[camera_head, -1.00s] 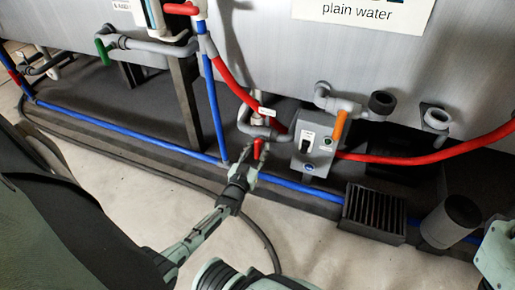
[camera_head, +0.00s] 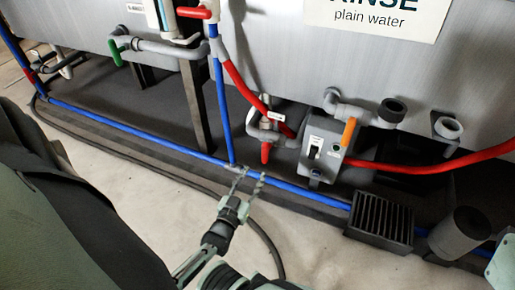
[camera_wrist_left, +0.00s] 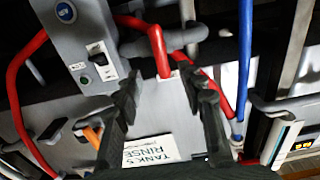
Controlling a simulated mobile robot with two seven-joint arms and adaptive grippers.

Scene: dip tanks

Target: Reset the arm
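My left gripper (camera_head: 247,181) is open and empty, with its two fingers spread apart above the floor edge in front of the tank. It also shows in the left wrist view (camera_wrist_left: 162,80), with nothing between the fingers. A valve with a red handle (camera_head: 265,152) sits on the grey pipe under the rinse tank. The handle hangs down, a little beyond my fingertips and apart from them. In the left wrist view the red handle (camera_wrist_left: 161,52) is ahead of the gap between the fingers. My right gripper is not in view.
A grey control box (camera_head: 322,150) with a switch stands right of the valve. A blue pipe (camera_head: 130,132) and a dark hose (camera_head: 150,168) run low along the tank. A black grate (camera_head: 379,222) is at right. The pale floor (camera_head: 130,185) in front is clear.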

